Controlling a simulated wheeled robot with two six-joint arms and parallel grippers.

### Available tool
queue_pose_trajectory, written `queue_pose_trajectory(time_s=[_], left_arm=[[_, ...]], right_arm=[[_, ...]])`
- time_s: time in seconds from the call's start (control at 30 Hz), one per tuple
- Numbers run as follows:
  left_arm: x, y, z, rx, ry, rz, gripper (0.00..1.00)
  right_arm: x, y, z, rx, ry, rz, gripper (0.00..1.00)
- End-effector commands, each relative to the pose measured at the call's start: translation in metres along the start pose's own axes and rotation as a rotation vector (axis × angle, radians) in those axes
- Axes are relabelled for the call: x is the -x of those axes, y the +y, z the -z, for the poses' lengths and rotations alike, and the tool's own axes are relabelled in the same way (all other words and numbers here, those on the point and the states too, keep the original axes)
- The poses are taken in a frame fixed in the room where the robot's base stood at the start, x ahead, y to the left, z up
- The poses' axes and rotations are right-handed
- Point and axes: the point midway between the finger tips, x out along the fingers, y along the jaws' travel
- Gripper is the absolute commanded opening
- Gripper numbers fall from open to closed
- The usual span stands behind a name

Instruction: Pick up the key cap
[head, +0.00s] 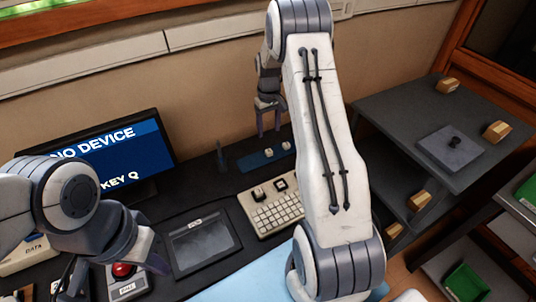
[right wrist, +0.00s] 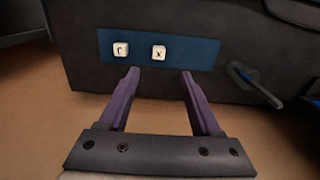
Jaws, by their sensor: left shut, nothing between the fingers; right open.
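Two white key caps lie on a blue mat (head: 250,163) at the back of the dark desk. The key cap on the left (head: 268,153) and the one on the right (head: 286,146) sit side by side. In the right wrist view, one cap (right wrist: 158,52) reads X and the other (right wrist: 120,49) has a letter like C or r. My right gripper (head: 270,134) is open and empty above the mat; its fingertips are just short of the X cap in its wrist view. My left gripper (head: 158,267) is shut and empty, beside a red button.
A beige keyboard (head: 272,215) with two dark spots in its top part stands in front of the mat. A monitor (head: 130,150) shows "NO DEVICE" and "KEY Q". The red button (head: 122,269) and a grey pad (head: 202,246) lie to the left. A dark shelf (head: 385,110) stands right.

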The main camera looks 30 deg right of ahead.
Motion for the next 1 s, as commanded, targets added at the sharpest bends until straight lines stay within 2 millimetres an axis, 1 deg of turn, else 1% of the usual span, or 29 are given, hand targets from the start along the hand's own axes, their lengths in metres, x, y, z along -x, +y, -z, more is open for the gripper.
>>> queue_pose_trajectory(time_s=[0.07, 0.23, 0.33, 0.47, 0.63, 0.73, 0.87, 1.0], left_arm=[[0.003, 0.000, 0.000, 0.000, 0.000, 0.000, 0.00], [0.009, 0.001, 0.001, 0.000, 0.000, 0.000, 0.00], [0.011, 0.001, 0.001, 0.000, 0.000, 0.000, 0.00], [0.014, 0.001, 0.001, 0.000, 0.000, 0.000, 0.00], [0.029, 0.002, 0.002, 0.000, 0.000, 0.000, 0.00], [0.032, 0.002, 0.002, 0.001, 0.000, 0.000, 0.00], [0.033, 0.002, 0.002, 0.001, 0.000, 0.000, 0.00], [0.032, 0.002, 0.002, 0.001, 0.000, 0.000, 0.00]], right_arm=[[-0.012, 0.005, 0.000, -0.005, -0.004, 0.001, 0.65], [-0.038, 0.003, 0.000, -0.004, -0.004, 0.001, 0.65], [-0.049, 0.003, 0.000, -0.003, -0.002, 0.000, 0.65], [-0.056, 0.002, 0.000, -0.003, -0.003, 0.001, 0.65], [-0.079, 0.001, -0.002, -0.003, -0.006, 0.002, 0.65], [-0.094, 0.001, -0.002, -0.003, -0.003, 0.001, 0.65], [-0.104, 0.001, -0.001, -0.003, -0.001, 0.000, 0.65], [-0.105, 0.002, -0.001, -0.003, 0.000, 0.000, 0.65]])
